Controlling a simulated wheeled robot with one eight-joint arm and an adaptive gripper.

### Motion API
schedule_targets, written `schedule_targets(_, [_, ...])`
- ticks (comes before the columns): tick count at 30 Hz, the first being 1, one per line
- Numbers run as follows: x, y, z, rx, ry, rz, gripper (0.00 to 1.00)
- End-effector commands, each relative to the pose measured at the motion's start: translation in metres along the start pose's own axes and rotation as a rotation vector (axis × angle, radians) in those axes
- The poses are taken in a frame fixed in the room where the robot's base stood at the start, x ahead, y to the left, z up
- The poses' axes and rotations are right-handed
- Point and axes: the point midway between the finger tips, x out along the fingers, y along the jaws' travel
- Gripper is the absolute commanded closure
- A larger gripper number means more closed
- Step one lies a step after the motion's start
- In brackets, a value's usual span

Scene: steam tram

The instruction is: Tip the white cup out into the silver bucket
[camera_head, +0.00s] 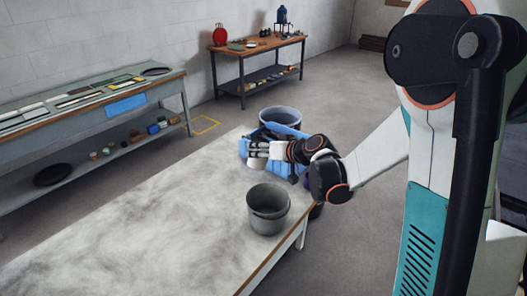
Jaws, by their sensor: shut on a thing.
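The silver bucket (266,214) stands upright on the near right part of the pale table, close to its right edge. Its open top faces up; its bottom inside is not clear. My gripper (257,151) is above the table's far end, behind the bucket and apart from it. It is shut on the white cup (257,167), a small pale shape just under the fingers. The cup is small and partly hidden by the fingers, so its tilt and contents cannot be told.
The pale table (140,235) is bare to the left of the bucket. Blue objects (286,133) lie behind my gripper. A dark bucket (280,115) stands beyond them. A long workbench (75,120) is at left and a wooden-topped bench (258,47) at the back wall.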

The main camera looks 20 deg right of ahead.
Motion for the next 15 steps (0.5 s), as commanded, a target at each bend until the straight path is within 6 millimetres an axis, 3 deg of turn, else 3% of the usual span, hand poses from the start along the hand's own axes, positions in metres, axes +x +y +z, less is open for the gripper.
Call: schedule_targets(15, [-0.019, -0.034, -0.02, -0.347, 0.127, 0.124, 0.85])
